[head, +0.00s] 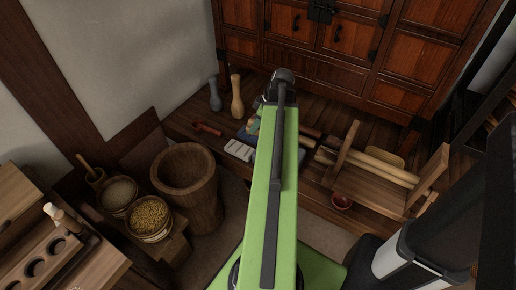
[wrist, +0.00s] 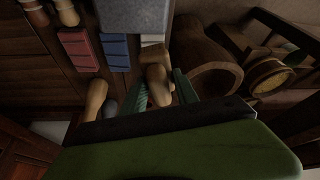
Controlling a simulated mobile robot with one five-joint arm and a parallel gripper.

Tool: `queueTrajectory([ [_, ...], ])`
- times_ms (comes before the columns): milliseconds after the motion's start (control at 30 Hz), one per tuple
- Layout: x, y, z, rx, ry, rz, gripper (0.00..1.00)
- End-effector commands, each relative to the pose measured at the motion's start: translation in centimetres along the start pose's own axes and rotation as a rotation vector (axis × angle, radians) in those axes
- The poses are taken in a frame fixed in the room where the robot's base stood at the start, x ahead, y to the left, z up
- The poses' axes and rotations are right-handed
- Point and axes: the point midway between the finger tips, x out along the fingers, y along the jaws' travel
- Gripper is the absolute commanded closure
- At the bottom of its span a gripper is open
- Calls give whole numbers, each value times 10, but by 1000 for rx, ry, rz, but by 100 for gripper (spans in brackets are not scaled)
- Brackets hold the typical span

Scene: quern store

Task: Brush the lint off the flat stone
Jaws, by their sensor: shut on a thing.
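My gripper (wrist: 160,84) is shut on a wooden thing (wrist: 156,72) with a rounded, knob-like body, in the lower middle of the wrist view. I cannot tell whether it is a brush; no bristles show. A flat grey slab (wrist: 133,14), seemingly the flat stone, lies at the top of the wrist view, apart from the held thing in the picture. I cannot make out lint on the part that shows. In the head view my green arm covers the middle, and the gripper's fingers and most of the slab are hidden.
Red blocks (wrist: 78,48) and blue blocks (wrist: 115,50) lie beside the slab. White blocks (head: 240,150) lie left of my arm. A wooden pestle (head: 237,97) and a grey pestle (head: 214,94) stand behind. A large wooden mortar (head: 187,185) and a wooden rack (head: 375,185) flank the arm.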

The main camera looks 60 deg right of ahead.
Motion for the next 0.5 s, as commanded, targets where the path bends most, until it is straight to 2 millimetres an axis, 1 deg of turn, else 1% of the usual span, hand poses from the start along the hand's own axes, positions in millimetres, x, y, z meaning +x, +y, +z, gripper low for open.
queueTrajectory([
  [33, 20, 2, 13, 10, 0, 5, 97],
  [100, 26, 4, 19, 21, 1, 9, 97],
  [200, 27, 5, 22, 29, 1, 13, 97],
  [367, 25, 5, 22, 30, 1, 13, 97],
  [500, 30, 5, 24, 31, 1, 13, 97],
])
